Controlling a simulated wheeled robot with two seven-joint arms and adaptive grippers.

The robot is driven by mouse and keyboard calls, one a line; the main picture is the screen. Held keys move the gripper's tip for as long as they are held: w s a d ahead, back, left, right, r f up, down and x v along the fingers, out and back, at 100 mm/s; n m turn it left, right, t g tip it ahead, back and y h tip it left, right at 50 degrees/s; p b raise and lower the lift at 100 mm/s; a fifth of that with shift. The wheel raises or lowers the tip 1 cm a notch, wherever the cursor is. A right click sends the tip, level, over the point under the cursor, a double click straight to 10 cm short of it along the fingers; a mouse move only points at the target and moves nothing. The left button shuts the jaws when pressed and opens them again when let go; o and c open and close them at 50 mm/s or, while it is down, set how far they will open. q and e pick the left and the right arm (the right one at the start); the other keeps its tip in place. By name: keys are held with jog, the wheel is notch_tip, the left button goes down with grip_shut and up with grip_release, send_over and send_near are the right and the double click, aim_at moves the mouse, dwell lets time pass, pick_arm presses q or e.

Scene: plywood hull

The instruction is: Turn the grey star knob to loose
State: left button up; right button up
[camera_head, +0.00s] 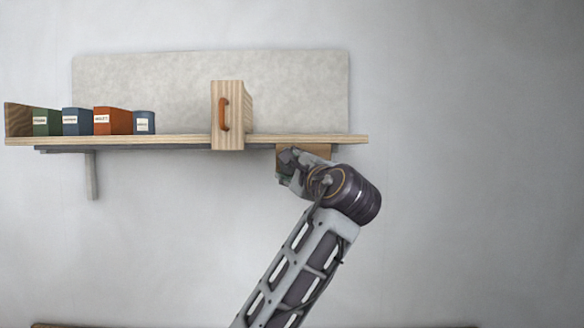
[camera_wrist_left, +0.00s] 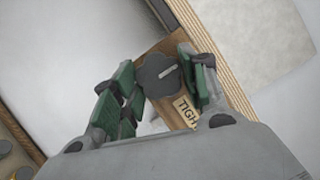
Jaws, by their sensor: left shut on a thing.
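The grey star knob (camera_wrist_left: 158,76) shows in the left wrist view. It is dark grey with a short pale mark on its face and sits on a wooden block (camera_wrist_left: 172,46). A label reading "TIGH", its end hidden by a finger, lies on the block (camera_wrist_left: 187,111) beside the knob. My left gripper (camera_wrist_left: 156,73) has its green-padded fingers on either side of the knob, shut on it. In the head view my left gripper (camera_head: 290,168) is at the wooden block (camera_head: 305,150) under the shelf's right part; the knob cannot be clearly told there. My right gripper is not in view.
A wooden shelf (camera_head: 310,140) runs above the gripper. On it stand a wooden piece with an orange handle (camera_head: 228,115), a green box (camera_head: 47,122), a blue box (camera_head: 77,121), an orange box (camera_head: 112,121) and a blue can (camera_head: 144,122). The wall below is clear.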

pick_arm(q)
jog(key=shift+f+n, duration=0.1)
jog(key=shift+n, duration=0.2)
jog(key=o, duration=0.6)
jog(key=shift+o, duration=0.2)
jog(key=shift+s, duration=0.1)
jog(key=v, duration=1.1)
jog(key=shift+s+d, duration=0.25)
jog(key=shift+s, duration=0.05)
jog(key=shift+w, duration=0.1)
